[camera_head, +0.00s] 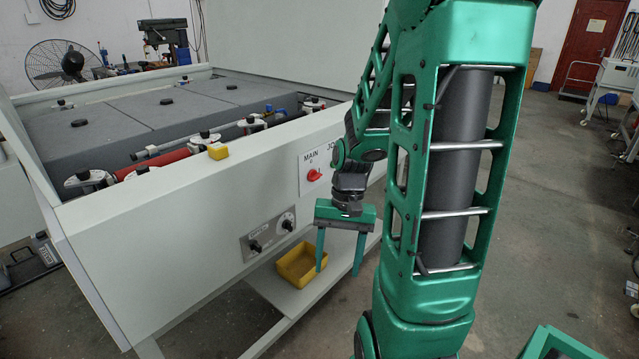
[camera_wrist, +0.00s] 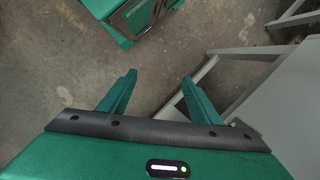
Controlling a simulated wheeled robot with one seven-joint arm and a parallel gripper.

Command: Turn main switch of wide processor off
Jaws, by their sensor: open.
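The wide processor (camera_head: 150,245) is a large pale grey machine at the left in the head view. Its main switch (camera_head: 314,175) is a red knob on a white plate (camera_head: 318,166) marked "MAIN", near the right of the front panel. My gripper (camera_head: 339,272) is open and empty, pointing down in front of the panel, below and right of the red switch. Its green fingers also show in the wrist view (camera_wrist: 160,92), over the floor and apart from the machine. Part of the plate's right side is hidden by my arm.
A yellow bin (camera_head: 298,264) stands on the lower shelf (camera_head: 318,290). Open concrete floor (camera_head: 545,200) lies to the right.

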